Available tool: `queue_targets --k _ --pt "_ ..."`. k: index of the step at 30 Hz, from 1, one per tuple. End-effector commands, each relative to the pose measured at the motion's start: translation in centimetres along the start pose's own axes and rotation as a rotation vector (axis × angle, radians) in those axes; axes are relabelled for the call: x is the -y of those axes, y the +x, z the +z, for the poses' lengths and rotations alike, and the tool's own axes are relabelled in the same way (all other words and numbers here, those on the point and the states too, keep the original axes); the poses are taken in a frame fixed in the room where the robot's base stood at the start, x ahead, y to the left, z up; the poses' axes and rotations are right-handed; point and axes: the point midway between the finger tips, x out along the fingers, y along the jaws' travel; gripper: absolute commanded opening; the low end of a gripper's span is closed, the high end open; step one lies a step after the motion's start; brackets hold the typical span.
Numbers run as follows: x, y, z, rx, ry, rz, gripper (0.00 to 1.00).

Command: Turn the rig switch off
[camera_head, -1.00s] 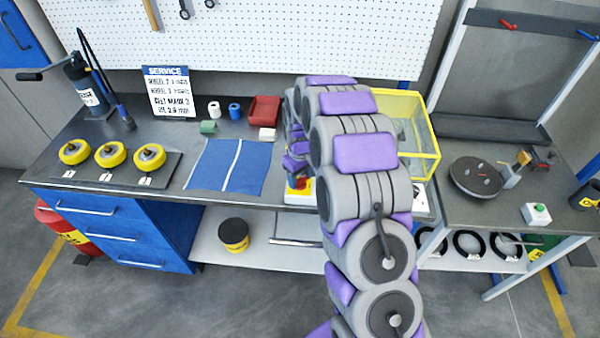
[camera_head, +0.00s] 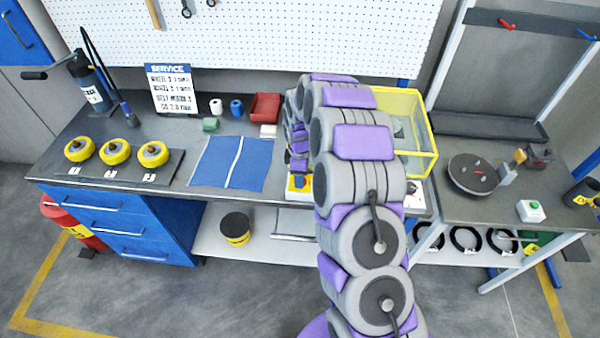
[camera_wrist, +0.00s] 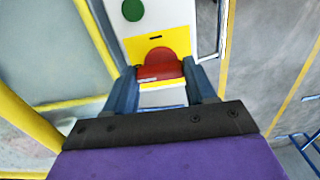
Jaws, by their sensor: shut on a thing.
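The rig switch is a red knob (camera_wrist: 160,66) on a yellow plate with a white panel around it, in the wrist view. A round green button (camera_wrist: 132,10) sits on the same panel. My gripper (camera_wrist: 160,76) has its two blue fingers on either side of the red knob, shut on it. In the head view, the yellow and white switch box (camera_head: 294,193) shows at the bench's front edge, partly hidden by my arm. My gripper (camera_head: 299,181) is down at it. The exact angle of the knob is hard to tell.
A yellow-framed clear guard (camera_head: 433,130) stands right behind my arm. Three yellow wheels (camera_head: 115,152) sit on a stand at left. A blue mat (camera_head: 210,160) lies left of my gripper. A side table (camera_head: 440,185) holds a dark turntable (camera_head: 473,174).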

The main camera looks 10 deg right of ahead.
Motion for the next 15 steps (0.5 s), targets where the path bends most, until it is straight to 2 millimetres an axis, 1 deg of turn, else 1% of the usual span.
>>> queue_targets --k 6,15 --pt "-0.23 -0.2 -0.07 -0.002 -0.033 0.007 0.25" --pt "-0.25 -0.19 -0.06 -0.002 -0.038 0.007 0.25"
